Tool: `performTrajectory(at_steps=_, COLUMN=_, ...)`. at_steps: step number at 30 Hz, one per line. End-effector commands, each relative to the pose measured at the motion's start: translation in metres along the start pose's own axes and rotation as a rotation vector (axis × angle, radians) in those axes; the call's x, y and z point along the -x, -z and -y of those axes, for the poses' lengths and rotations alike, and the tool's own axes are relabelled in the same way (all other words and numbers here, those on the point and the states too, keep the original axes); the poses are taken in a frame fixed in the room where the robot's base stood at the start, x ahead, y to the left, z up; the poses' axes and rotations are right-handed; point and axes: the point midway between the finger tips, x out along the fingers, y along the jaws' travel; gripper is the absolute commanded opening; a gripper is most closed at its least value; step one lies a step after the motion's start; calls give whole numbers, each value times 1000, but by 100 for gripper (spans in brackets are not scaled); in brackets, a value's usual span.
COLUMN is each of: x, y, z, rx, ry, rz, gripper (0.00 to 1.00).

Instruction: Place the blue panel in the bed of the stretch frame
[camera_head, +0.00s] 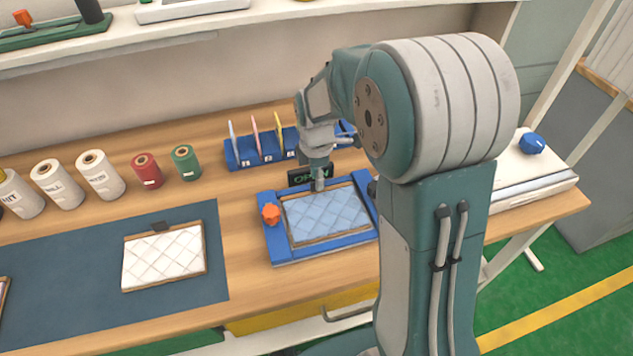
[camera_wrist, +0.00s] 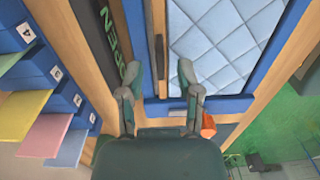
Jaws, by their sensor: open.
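The blue panel (camera_head: 325,212) is a light blue quilted sheet with a wooden border. It lies flat inside the blue stretch frame (camera_head: 322,249) on the bench; my arm hides part of the frame's right side. The panel also shows in the wrist view (camera_wrist: 222,45), beside the frame's blue rim (camera_wrist: 228,104). My gripper (camera_head: 319,188) is at the panel's back edge. In the wrist view my gripper (camera_wrist: 160,75) has its fingers apart, with a small dark tab (camera_wrist: 162,52) at the panel's edge between them. I cannot tell whether the fingers touch it.
An orange knob (camera_head: 270,214) sits on the frame's left side, and a dark lettered sign (camera_head: 302,178) is behind it. A blue rack (camera_head: 244,153) with coloured cards stands behind. A white quilted panel (camera_head: 163,258) lies on the dark mat (camera_head: 60,260). Several rolls (camera_head: 100,175) line the back.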

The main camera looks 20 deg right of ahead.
Motion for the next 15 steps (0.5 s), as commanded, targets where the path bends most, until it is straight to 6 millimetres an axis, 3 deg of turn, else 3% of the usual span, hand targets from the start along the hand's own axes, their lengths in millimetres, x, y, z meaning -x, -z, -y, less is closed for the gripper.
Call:
performTrajectory(at_steps=9, x=68, y=0, z=-1, rx=0, ry=-4, rz=0, gripper=45)
performTrajectory(at_steps=15, x=93, y=0, z=-1, rx=0, ry=-2, rz=0, gripper=45)
